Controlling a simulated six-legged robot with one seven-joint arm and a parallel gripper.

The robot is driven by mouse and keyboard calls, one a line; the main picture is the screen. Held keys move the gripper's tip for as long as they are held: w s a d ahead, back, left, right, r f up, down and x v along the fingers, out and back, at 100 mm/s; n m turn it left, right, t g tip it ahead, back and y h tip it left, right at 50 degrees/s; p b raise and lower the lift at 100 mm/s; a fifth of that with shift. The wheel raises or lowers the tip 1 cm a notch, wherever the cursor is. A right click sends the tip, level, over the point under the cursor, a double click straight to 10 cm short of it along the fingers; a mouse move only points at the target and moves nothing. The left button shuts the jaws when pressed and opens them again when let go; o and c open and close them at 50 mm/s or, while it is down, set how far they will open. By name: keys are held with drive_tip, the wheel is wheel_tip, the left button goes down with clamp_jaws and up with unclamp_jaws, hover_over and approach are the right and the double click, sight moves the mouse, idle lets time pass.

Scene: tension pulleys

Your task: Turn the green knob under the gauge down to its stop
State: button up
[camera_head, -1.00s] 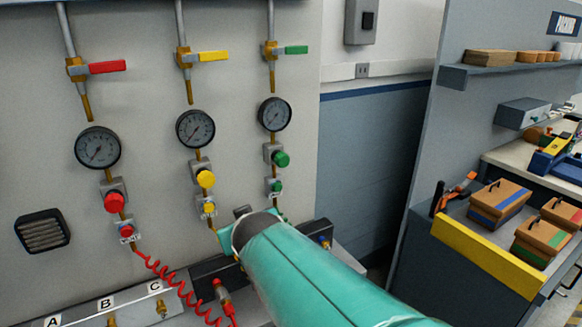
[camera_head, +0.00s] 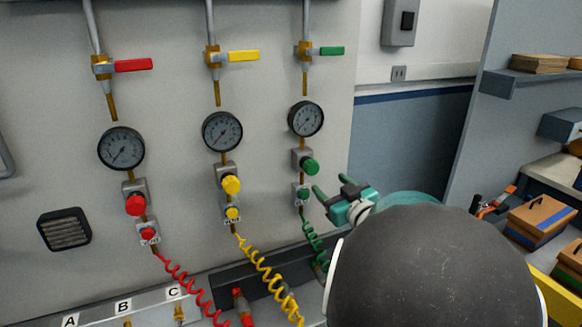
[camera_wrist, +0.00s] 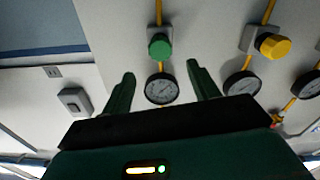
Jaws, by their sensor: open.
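The green knob (camera_head: 311,166) sits on a grey block under the right-hand gauge (camera_head: 306,119). A smaller green button (camera_head: 303,194) is below it. My gripper (camera_head: 331,185) is open and empty, below and right of the green knob in the head view, its fingers pointing towards the panel. In the wrist view the scene is upside down. There the green knob (camera_wrist: 159,46) lies ahead, between the lines of the two open fingers of my gripper (camera_wrist: 160,70), with the gauge (camera_wrist: 161,89) below it. No contact with the knob shows.
The yellow knob (camera_head: 231,184) and red knob (camera_head: 136,205) are to the left, each under a gauge. A green lever (camera_head: 332,51) is above the right gauge. Coiled red (camera_head: 185,283), yellow (camera_head: 262,268) and green (camera_head: 313,236) hoses hang below.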

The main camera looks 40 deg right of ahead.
sight(314, 170)
drive_tip(key=x, duration=1)
drive_tip(key=shift+w, duration=0.3)
drive_tip(key=c, duration=1)
